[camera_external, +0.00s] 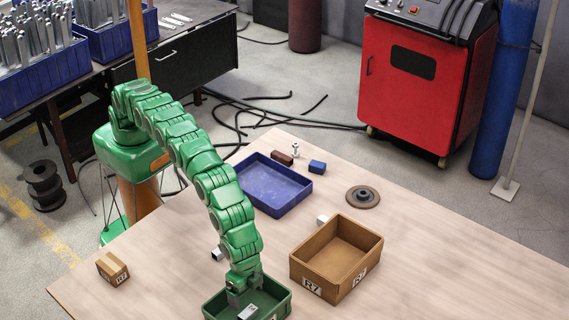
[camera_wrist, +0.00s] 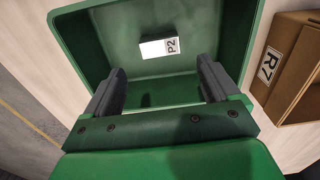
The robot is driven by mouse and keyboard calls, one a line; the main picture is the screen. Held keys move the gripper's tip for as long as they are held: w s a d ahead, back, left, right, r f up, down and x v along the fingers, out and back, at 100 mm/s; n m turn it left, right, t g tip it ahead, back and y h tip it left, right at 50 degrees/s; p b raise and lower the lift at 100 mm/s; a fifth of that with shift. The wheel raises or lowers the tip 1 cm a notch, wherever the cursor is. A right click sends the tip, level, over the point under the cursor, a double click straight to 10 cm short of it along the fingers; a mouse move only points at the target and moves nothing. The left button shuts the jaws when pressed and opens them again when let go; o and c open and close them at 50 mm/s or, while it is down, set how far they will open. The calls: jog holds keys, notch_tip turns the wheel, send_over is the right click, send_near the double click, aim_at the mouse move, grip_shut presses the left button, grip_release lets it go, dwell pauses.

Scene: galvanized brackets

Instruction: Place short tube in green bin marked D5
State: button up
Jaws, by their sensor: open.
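The green bin (camera_external: 211,307) stands at the front of the table, partly cut off by the picture's bottom edge; its wall also shows in the wrist view (camera_wrist: 75,50). No D5 mark is readable on it. My gripper (camera_external: 245,292) points down into the bin. In the wrist view its two dark fingers (camera_wrist: 155,75) are apart with nothing between them. A small white piece (camera_wrist: 152,49) with a P2 label lies in the bin, beyond the fingertips.
A brown bin (camera_external: 302,270) marked R7 stands to the right. A blue tray (camera_external: 250,200) lies behind. A small brown box (camera_external: 113,270) sits at left. A pale square piece (camera_external: 217,254) is beside my arm, another white piece (camera_external: 322,218) behind the brown bin.

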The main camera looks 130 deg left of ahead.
jog(key=shift+r, duration=1.95)
jog(key=s+a+r, duration=0.8)
jog(key=s+r, duration=0.3)
jog(key=s, duration=0.1)
jog(key=s+a+r, duration=0.8)
jog(key=s+r, duration=0.3)
jog(key=s, duration=0.1)
jog(key=s+a, duration=0.3)
jog(key=s, duration=0.9)
jog(key=s+a+g, duration=0.1)
jog(key=s+a, duration=0.2)
jog(key=s, duration=1)
jog(key=s+a, duration=0.3)
jog(key=s, duration=1)
jog(key=shift+s+a+g, duration=0.15)
jog(key=shift+s+g, duration=0.1)
jog(key=shift+g, duration=0.15)
